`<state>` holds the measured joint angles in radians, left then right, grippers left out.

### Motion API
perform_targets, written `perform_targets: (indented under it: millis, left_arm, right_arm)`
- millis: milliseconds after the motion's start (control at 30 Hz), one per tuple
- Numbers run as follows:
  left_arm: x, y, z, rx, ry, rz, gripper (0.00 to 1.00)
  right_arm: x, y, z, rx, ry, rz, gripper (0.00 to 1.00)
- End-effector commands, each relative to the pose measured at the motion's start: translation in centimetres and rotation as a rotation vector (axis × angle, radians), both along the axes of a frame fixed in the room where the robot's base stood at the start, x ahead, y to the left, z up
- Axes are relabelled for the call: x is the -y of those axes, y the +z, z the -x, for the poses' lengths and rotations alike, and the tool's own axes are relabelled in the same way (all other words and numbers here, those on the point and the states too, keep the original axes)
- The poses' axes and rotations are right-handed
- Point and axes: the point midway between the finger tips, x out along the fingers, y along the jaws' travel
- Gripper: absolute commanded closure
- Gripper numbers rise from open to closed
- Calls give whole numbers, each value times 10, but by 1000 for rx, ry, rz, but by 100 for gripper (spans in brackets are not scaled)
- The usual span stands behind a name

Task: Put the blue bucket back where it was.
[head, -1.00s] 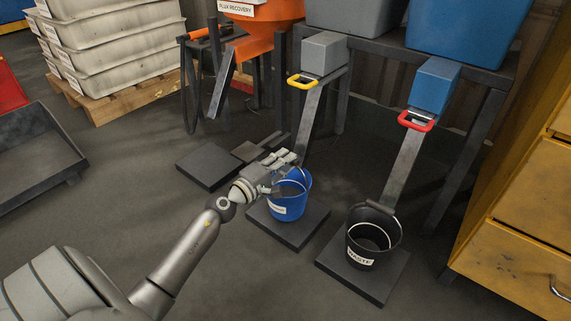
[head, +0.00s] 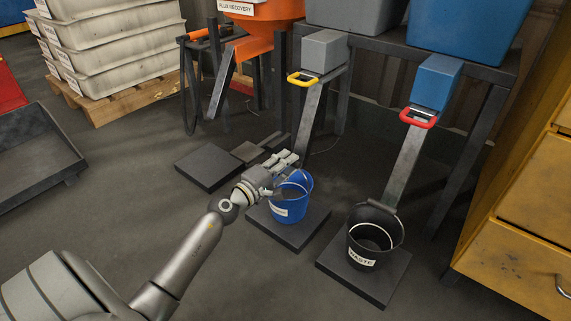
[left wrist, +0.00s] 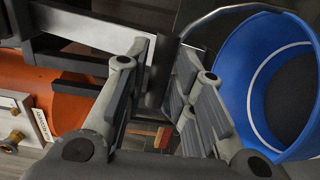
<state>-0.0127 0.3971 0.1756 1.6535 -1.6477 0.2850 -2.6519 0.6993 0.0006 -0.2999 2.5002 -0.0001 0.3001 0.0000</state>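The blue bucket (head: 291,208) is upright over the dark square plate (head: 309,232) in the middle of the head view; I cannot tell whether its base touches the plate. My left gripper (head: 284,164) is at its upper left rim. In the left wrist view the bucket (left wrist: 238,75) opens at the right, and its grey wire handle (left wrist: 228,9) arcs to the fingertips of my left gripper (left wrist: 165,75). The fingers look closed around the handle, though they hide the contact. My right gripper is not in view.
A black waste bucket (head: 375,238) stands on another plate (head: 383,283) to the right, below a chute (head: 403,165). A grey chute with a yellow handle (head: 303,79) is behind the blue bucket. An empty plate (head: 207,166) lies left. A yellow cabinet (head: 520,200) bounds the right.

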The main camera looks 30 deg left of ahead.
Motion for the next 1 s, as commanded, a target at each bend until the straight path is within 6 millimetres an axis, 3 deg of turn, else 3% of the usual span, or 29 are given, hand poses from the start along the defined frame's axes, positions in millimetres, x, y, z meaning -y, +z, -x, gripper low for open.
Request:
perform_targets:
  millis: [467, 1000]
  left_arm:
    - [0, 5, 0, 0, 0, 2, 63]
    - [-11, 1, 93, -2, 1, 2, 63]
  right_arm:
    - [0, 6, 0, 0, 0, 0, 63]
    - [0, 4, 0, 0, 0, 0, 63]
